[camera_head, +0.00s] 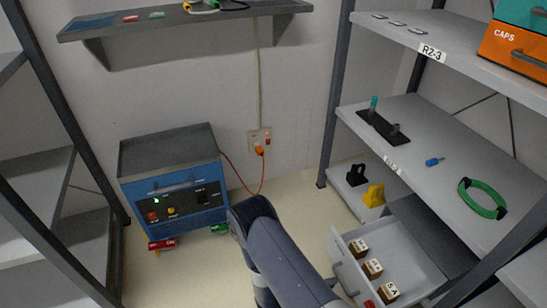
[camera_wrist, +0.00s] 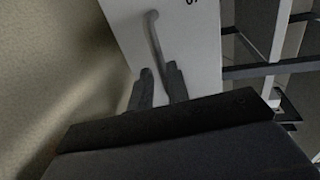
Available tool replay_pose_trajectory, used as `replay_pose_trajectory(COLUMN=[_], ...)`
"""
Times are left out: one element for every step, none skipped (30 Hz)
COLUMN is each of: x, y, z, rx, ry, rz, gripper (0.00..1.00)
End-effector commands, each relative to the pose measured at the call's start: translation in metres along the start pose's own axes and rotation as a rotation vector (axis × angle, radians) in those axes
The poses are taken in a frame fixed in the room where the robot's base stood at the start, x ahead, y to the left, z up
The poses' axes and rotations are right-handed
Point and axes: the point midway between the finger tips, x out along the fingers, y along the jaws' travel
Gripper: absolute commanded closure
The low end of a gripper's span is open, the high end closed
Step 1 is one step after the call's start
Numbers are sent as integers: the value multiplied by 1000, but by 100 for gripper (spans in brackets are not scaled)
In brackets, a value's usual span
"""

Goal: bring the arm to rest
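My arm (camera_head: 268,245) reaches down through the lower middle of the head view, and its gripper end is out of that frame. A pale drawer front (camera_wrist: 195,50) with a curved grey handle (camera_wrist: 153,35) lies just beyond the fingertips.
An open drawer (camera_head: 413,249) with several labelled blocks stands right of my arm, below shelves (camera_head: 440,135). A blue machine (camera_head: 175,180) with an orange cable to a wall socket (camera_head: 259,140) stands at left. Bare floor lies between.

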Motion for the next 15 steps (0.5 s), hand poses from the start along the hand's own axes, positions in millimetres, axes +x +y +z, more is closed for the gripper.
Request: replay_pose_trajectory(x=[9,14,19,23,27,32,35,38,41,43,46,48,49,50,51], y=[2,2,2,2,2,2,1,1,1,1,1,1,0,0,0], z=[-1,-1,-1,-2,-2,-1,-1,-1,-1,-1,-1,-1,-1,-1,-1], rx=[1,1,1,1,1,1,1,1,1,1,1,1,0,0,0], ry=[6,5,6,5,5,5,5,4,4,4,3,3,2,2,2], rz=[0,0,0,0,0,0,0,0,-1,-1,-1,-1,-1,-1,-1], gripper=[83,83,83,83,83,83,83,83,83,83,83,83,83,83,83])
